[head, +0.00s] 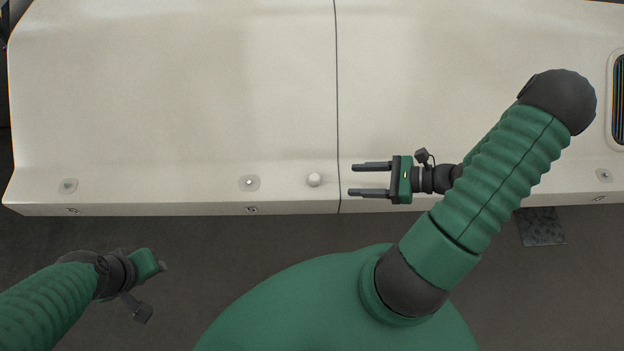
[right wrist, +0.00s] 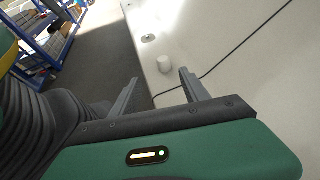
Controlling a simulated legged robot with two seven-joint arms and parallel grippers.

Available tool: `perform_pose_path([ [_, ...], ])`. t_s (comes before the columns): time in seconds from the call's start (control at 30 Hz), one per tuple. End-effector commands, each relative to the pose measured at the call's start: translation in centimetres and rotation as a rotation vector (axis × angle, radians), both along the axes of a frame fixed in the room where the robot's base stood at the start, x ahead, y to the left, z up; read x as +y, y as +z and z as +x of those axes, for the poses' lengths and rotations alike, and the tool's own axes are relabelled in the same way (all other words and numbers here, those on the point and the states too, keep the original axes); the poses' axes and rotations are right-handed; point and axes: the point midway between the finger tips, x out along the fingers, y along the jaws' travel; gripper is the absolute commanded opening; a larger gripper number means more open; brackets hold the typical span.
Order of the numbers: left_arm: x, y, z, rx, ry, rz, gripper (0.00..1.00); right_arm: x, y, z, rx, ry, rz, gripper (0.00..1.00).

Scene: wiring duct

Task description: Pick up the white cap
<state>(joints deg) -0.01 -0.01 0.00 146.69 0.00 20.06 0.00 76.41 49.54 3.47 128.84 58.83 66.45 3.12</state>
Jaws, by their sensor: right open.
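The white cap (head: 314,180) stands on the pale bench surface near its front edge, just left of the dark seam line. It also shows in the right wrist view (right wrist: 164,64), beyond the fingertips and between their directions. My right gripper (head: 352,180) is open and empty, pointing left at the cap, with a gap between its fingertips and the cap. Its two fingers also show in the right wrist view (right wrist: 159,75). My left gripper (head: 160,266) is at the lower left, off the front of the bench; its fingers are barely visible and their opening cannot be told.
The pale bench (head: 190,90) has a front edge just below the cap. A round fitting (head: 249,183) sits left of the cap, another (head: 69,185) farther left. A thin dark seam (head: 337,90) crosses the bench. Blue shelving (right wrist: 62,45) stands beyond the floor in the right wrist view.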

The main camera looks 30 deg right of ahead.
Motion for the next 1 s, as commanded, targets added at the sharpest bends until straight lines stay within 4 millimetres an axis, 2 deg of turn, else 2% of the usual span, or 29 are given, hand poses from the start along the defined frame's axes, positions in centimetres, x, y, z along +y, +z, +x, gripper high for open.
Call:
perform_pose_path([
  [0.1, 0.0, -0.7, 0.0, 0.000, 0.000, 0.000, 0.36, 2.4, -1.5, 2.1, 0.001, 0.006, 0.003, 0.54],
  [0.3, 0.0, -1.3, 0.0, 0.000, 0.000, 0.000, 0.36, 5.2, -3.0, 4.8, 0.003, 0.006, -0.003, 0.54],
  [0.47, 0.0, -1.7, 0.0, 0.000, 0.000, 0.000, 0.36, 6.3, -3.6, 6.0, 0.002, 0.007, -0.005, 0.54],
  [0.7, 0.0, -2.5, 0.0, 0.000, 0.000, 0.000, 0.36, 8.4, -5.2, 8.9, 0.004, 0.006, -0.003, 0.54],
  [0.93, 0.0, -2.4, 0.0, 0.000, 0.000, 0.000, 0.36, 8.6, -5.2, 9.1, 0.003, 0.005, -0.007, 0.54],
  [1.0, 0.0, -2.4, 0.0, 0.000, 0.000, 0.000, 0.36, 8.5, -5.2, 9.1, 0.003, 0.005, -0.007, 0.46],
])
